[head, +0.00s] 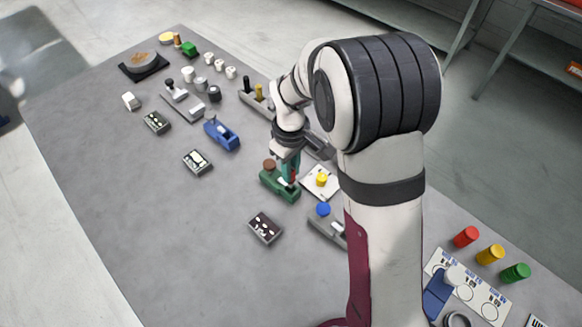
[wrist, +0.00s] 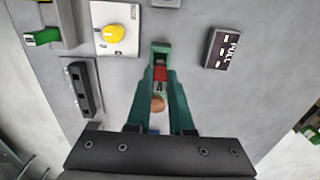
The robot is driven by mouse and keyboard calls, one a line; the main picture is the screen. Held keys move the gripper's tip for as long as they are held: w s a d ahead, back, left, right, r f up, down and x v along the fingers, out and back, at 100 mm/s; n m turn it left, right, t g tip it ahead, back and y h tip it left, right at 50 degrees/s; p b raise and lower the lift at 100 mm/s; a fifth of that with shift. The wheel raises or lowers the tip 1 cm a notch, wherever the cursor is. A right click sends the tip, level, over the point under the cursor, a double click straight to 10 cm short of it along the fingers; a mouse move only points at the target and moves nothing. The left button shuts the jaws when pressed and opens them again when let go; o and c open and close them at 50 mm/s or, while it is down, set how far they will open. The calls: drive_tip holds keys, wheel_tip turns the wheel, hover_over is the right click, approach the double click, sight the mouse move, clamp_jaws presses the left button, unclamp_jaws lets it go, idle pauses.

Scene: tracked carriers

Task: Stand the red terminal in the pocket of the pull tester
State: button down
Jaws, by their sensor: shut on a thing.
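The red terminal (wrist: 160,73) shows between my fingertips in the wrist view. My gripper (wrist: 161,76) is shut on it, with teal fingers pointing down; it also shows in the head view (head: 291,174). A green device with a brown knob (wrist: 157,103), which I take as the pull tester (head: 272,184), lies right under my gripper. A dark plate marked PULL (wrist: 222,48) lies beside it. The terminal is at the device's end away from the knob. My fingers hide much of the device, and I cannot tell whether the terminal's foot is inside the pocket.
A white plate with a yellow knob (head: 321,180) stands close to the right of the green device. A grey block with a blue knob (head: 323,209) is nearer the front. A blue device (head: 221,134) is farther back. The table's left front is clear.

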drive_tip(key=shift+f, duration=1.5)
idle(1.3)
drive_tip(key=c, duration=0.7)
unclamp_jaws()
drive_tip(key=o, duration=0.5)
drive_tip(key=shift+c, duration=0.2)
drive_tip(key=shift+r, duration=0.1)
drive_tip(key=shift+r, duration=3.45)
